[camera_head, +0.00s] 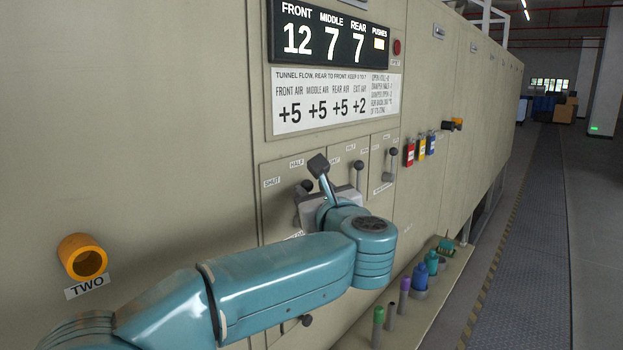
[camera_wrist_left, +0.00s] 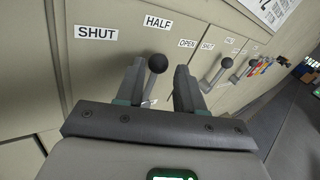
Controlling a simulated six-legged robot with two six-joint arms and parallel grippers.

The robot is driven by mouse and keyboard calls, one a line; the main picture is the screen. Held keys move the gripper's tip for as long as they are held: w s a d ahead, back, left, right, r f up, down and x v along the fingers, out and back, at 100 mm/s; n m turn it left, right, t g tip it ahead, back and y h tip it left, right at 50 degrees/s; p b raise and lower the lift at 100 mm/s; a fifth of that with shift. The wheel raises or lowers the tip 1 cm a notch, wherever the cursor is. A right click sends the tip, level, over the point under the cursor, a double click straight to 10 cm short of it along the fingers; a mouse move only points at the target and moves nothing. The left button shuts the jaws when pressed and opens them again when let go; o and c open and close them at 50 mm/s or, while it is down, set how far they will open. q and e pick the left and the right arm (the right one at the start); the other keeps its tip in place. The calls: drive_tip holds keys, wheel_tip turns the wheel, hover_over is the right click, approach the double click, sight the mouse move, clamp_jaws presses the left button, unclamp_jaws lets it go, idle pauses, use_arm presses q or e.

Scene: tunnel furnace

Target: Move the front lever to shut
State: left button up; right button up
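The front lever, with a dark round knob (camera_head: 307,186), stands on the panel nearest me. In the left wrist view its knob (camera_wrist_left: 157,63) is below the HALF label (camera_wrist_left: 157,22), between the SHUT label (camera_wrist_left: 97,32) and the OPEN label (camera_wrist_left: 187,43). My left gripper (camera_wrist_left: 157,83) is open, one finger on each side of the lever, with a visible gap on both sides. In the head view my left gripper (camera_head: 325,188) is at the panel, and my arm hides the panel's lower part. My right gripper is not in view.
The middle lever (camera_head: 358,167) and rear lever (camera_head: 392,153) are close to the right. A display (camera_head: 330,38) reads FRONT 12, MIDDLE 7, REAR 7. An orange ring (camera_head: 83,258) marked TWO is at left. Several coloured cylinders stand on a low ledge (camera_head: 440,290).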

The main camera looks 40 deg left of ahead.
use_arm(q)
drive_tip(key=shift+w+a, duration=0.35)
drive_tip(key=shift+a, duration=0.45)
drive_tip(key=shift+d, duration=0.1)
drive_tip(key=shift+w, duration=0.1)
clamp_jaws()
drive_tip(key=shift+f, duration=0.1)
